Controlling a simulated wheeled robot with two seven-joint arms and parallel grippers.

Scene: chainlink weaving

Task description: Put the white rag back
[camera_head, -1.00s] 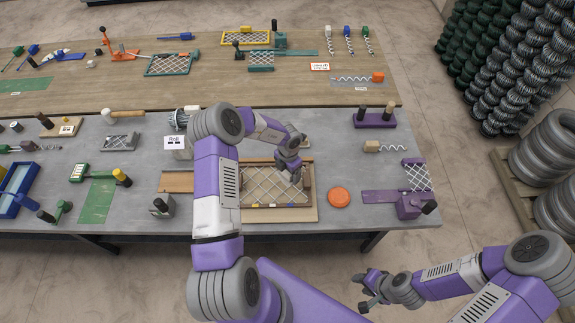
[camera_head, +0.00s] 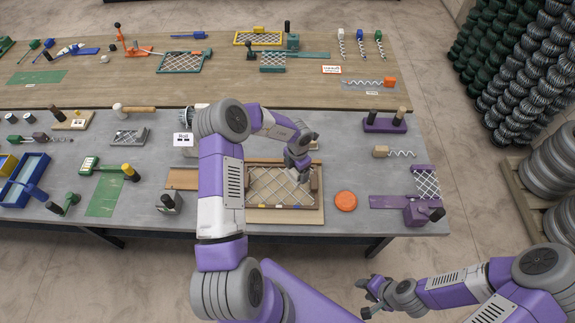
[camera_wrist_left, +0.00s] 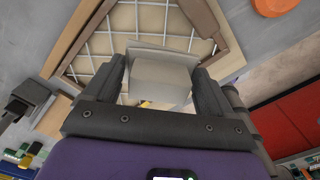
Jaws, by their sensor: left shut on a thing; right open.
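My left gripper (camera_head: 301,170) is over the right part of the wooden framed mesh board (camera_head: 284,216), its fingers pointing down. In the left wrist view, the left gripper (camera_wrist_left: 160,75) is shut on a pale grey-white folded piece, the white rag (camera_wrist_left: 158,76). The rag hangs between the fingers with the mesh board beyond it. In the head view the rag is mostly hidden by my gripper. My right gripper (camera_head: 368,294) is open and empty, off the table in front of its near edge at the lower right.
An orange disc (camera_head: 346,201) lies just right of the board. A purple tool (camera_head: 416,212) and mesh piece stand further right. A sign marked Roll (camera_head: 183,140) stands to the left of my left arm. Bare grey tabletop (camera_head: 345,165) shows behind the disc.

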